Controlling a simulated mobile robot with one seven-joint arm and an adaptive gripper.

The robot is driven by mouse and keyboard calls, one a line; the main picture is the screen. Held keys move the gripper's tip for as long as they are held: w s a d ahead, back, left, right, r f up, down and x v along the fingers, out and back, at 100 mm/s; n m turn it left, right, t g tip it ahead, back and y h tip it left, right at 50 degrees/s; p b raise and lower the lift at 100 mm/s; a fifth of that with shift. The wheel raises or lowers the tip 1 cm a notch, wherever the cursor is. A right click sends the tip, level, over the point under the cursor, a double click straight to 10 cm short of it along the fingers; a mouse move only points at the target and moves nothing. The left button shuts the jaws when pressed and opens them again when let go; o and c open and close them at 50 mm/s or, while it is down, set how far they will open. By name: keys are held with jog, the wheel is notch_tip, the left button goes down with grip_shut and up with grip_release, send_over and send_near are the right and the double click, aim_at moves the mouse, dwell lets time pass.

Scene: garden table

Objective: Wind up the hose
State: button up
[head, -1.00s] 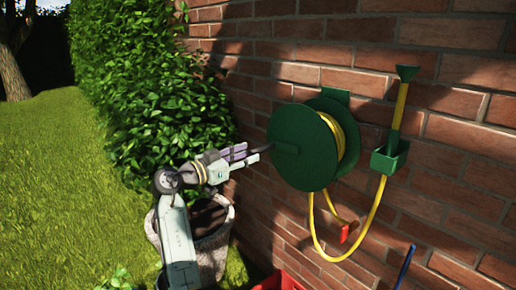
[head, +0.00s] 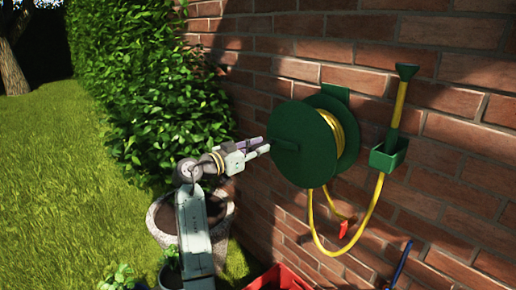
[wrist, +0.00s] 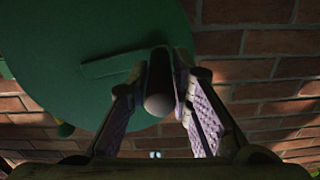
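A green hose reel (head: 292,165) hangs on the brick wall, with yellow hose (head: 338,137) wound behind its front disc. A crank arm (head: 285,146) lies across the disc. My gripper (head: 265,147) is at the crank's left end. The reel disc (wrist: 80,60) fills the upper left there.
A red piece (head: 343,229) shows by the hanging hose. A red crate (head: 280,278) stands at the bottom, partly cut off. A stone pot (head: 163,224) and small plants (head: 122,277) are beside my arm. A hedge (head: 150,90) is at the left, open lawn (head: 50,170) beyond.

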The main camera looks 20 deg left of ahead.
grip_shut()
dwell(0.3)
